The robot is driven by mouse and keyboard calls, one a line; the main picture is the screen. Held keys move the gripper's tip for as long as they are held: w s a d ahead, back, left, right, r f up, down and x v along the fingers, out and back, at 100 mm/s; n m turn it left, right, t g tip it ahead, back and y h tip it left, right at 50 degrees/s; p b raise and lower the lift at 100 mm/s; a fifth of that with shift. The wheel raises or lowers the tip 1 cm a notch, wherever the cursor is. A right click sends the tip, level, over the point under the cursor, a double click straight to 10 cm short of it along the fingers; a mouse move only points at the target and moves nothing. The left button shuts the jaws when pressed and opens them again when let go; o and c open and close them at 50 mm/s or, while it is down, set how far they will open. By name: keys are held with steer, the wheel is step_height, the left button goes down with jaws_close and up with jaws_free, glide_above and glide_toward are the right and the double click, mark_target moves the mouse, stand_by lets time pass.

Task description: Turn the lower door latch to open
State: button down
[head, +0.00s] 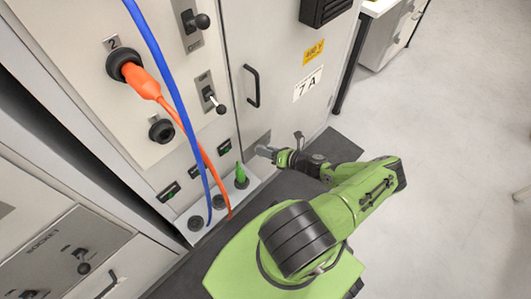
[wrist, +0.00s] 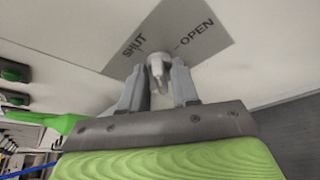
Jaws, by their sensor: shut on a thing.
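The lower door latch (wrist: 157,62) is a pale metal knob on a grey plate (wrist: 190,28) marked SHUT on the left and OPEN on the right. My gripper (wrist: 158,86) has its two grey fingers on either side of the latch, shut on it. Which mark the latch points to is unclear. In the head view my gripper (head: 264,151) reaches the bottom of the grey cabinet door (head: 290,95), and it hides the latch there. The door looks closed in its frame.
A black door handle (head: 252,86) sits above. To the left, an orange plug (head: 142,82) and blue cable (head: 166,70) hang in front of a socket panel. A green plug (head: 241,176) stands on a low ledge close to my gripper. Open floor lies to the right.

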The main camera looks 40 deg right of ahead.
steer(key=m+y, duration=0.1)
steer(key=m, duration=0.1)
steer(key=m+t+y, duration=0.1)
steer(key=m, duration=0.1)
steer(key=f+m+t+y, duration=0.1)
steer(key=m, duration=0.1)
steer(key=shift+d+m+b, duration=0.3)
steer(key=shift+m+b, duration=0.05)
steer(key=shift+m, duration=0.05)
steer(key=shift+r, duration=0.1)
stand_by(0.3)
steer(key=c, duration=1.2)
jaws_free()
steer(key=shift+o, duration=0.2)
steer(key=f+v, duration=0.1)
steer(key=v, duration=1.4)
steer(key=shift+s+d+r, duration=0.15)
steer(key=shift+s+r, duration=0.2)
steer(key=shift+r, duration=0.05)
